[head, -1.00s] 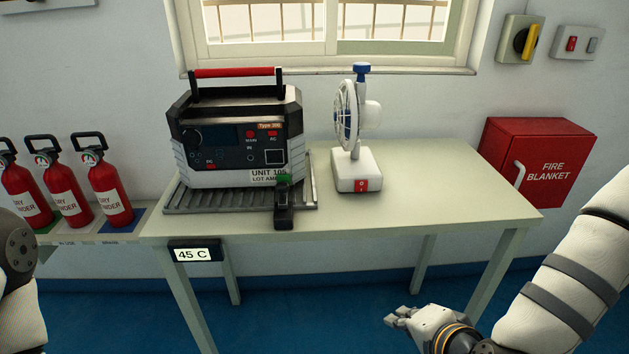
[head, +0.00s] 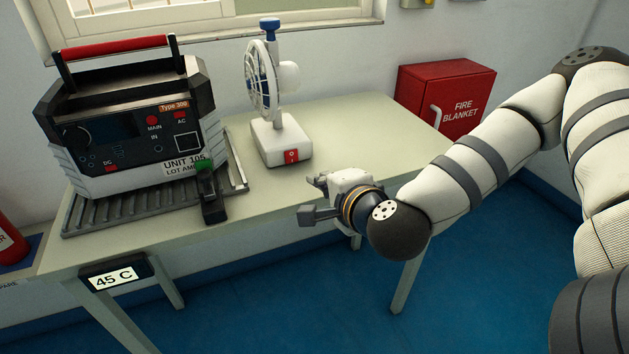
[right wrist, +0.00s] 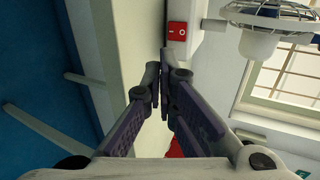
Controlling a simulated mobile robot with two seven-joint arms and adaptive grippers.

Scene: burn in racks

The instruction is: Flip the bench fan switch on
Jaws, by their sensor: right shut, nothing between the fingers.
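The white bench fan (head: 272,90) stands upright on the table, with a blue knob on top. Its red switch (head: 291,156) is on the front of the base, and it also shows in the right wrist view (right wrist: 177,31). My right gripper (head: 312,182) is shut and empty. It is at the table's front edge, in front of and slightly right of the fan base, apart from the switch. In the right wrist view the shut fingers (right wrist: 164,85) point toward the switch. My left gripper is not in view.
A power unit (head: 130,125) with a red handle sits on a ribbed tray (head: 75,222) left of the fan. A black clamp with a green top (head: 210,195) stands at the tray's front. The table (head: 365,130) is clear right of the fan. A red fire blanket box (head: 450,95) hangs behind.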

